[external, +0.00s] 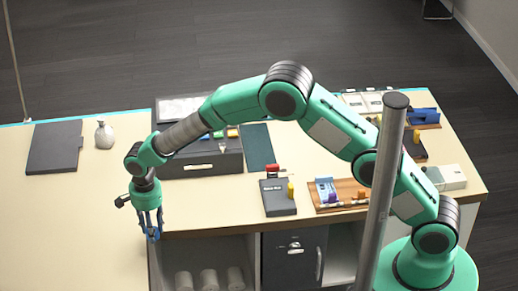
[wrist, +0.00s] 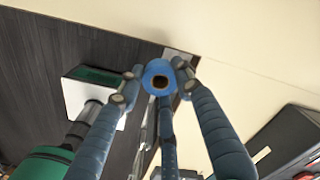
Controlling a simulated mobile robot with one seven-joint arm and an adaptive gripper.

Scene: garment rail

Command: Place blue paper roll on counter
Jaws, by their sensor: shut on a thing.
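The blue paper roll (wrist: 157,68) shows end-on in the wrist view as a blue ring with a dark hollow core. My gripper (external: 151,233) is shut on it, with the fingers around its sides. In the external view the roll is mostly hidden by the fingers. The counter (external: 75,220) has a pale beige top. In the external view my gripper points down at its front, near the inner edge beside the open shelf. The wrist view also shows the beige counter top (wrist: 270,60) and dark floor beside it. I cannot tell the roll's height above the counter.
Several pale rolls (external: 208,279) stand on the shelf below. A dark folder (external: 54,147) and a small white vase (external: 104,134) are at the back left. A dark organizer box (external: 200,160) stands behind my gripper. The left counter front is clear.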

